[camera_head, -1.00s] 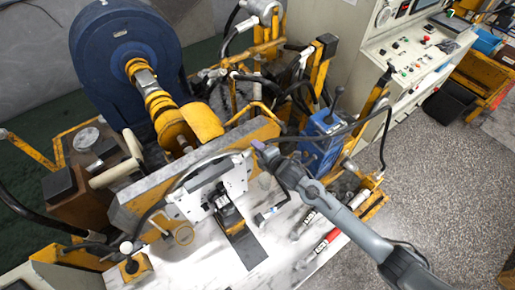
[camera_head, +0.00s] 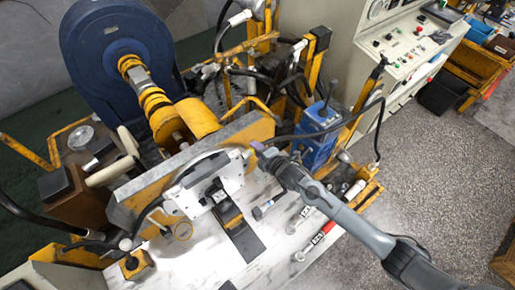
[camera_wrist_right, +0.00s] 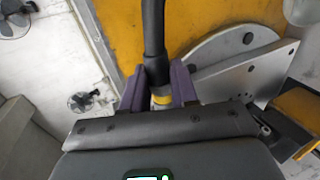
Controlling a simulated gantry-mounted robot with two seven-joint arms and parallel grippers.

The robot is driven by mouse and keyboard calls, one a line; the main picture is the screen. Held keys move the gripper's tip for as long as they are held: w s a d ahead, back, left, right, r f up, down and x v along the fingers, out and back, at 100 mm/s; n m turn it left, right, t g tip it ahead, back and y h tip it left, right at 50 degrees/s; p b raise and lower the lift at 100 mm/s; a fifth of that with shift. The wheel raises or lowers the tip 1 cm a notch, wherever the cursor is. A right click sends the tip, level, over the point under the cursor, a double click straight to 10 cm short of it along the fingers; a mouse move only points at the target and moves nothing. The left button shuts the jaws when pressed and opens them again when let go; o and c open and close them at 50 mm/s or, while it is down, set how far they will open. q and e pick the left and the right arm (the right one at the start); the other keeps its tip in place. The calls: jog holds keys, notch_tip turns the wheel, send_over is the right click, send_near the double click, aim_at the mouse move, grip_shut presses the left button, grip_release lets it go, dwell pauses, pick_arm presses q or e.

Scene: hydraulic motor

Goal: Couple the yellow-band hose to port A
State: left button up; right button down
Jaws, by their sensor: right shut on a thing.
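My right gripper (camera_head: 257,148) is at the right end of the white plate, above the work table. In the wrist view its purple fingers (camera_wrist_right: 159,88) are shut on the yellow-band hose (camera_wrist_right: 155,40). The yellow band (camera_wrist_right: 161,98) shows between the fingers, and the black hose runs up and away from it. The white plate (camera_head: 232,177) carries a black motor body (camera_head: 226,208); its edge also shows in the wrist view (camera_wrist_right: 225,82), right of the fingers. I cannot make out port A or its label. The hose's end is hidden by the gripper. My left gripper is not in view.
A yellow beam (camera_head: 262,128) stands behind the plate. Red-marked and black-marked cylindrical tools (camera_head: 318,238) lie on the white table (camera_head: 190,262). A blue box (camera_head: 318,120) is right of the beam. The large blue wheel (camera_head: 105,50) is at the upper left.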

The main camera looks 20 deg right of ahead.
aim_at(233, 176)
notch_tip(233, 176, down, 15)
jog(key=b, duration=1)
jog(key=shift+r, duration=0.2)
dwell(0.5)
jog(key=shift+s+a+p, duration=0.2)
jog(key=shift+s+a, duration=0.1)
jog(key=shift+a, duration=0.95)
jog(key=shift+s+a+p, duration=0.15)
jog(key=shift+s+a, duration=0.15)
jog(key=shift+a, duration=0.95)
jog(key=shift+s+a+p, duration=0.2)
jog(key=shift+s+a, duration=0.1)
jog(key=shift+a, duration=0.95)
jog(key=shift+s+a, duration=0.1)
jog(key=shift+a, duration=0.25)
jog(key=shift+r+p, duration=0.1)
jog(key=shift+p, duration=0.25)
jog(key=shift+s+a, duration=0.25)
jog(key=shift+a, duration=0.45)
jog(key=c, duration=0.8)
grip_release()
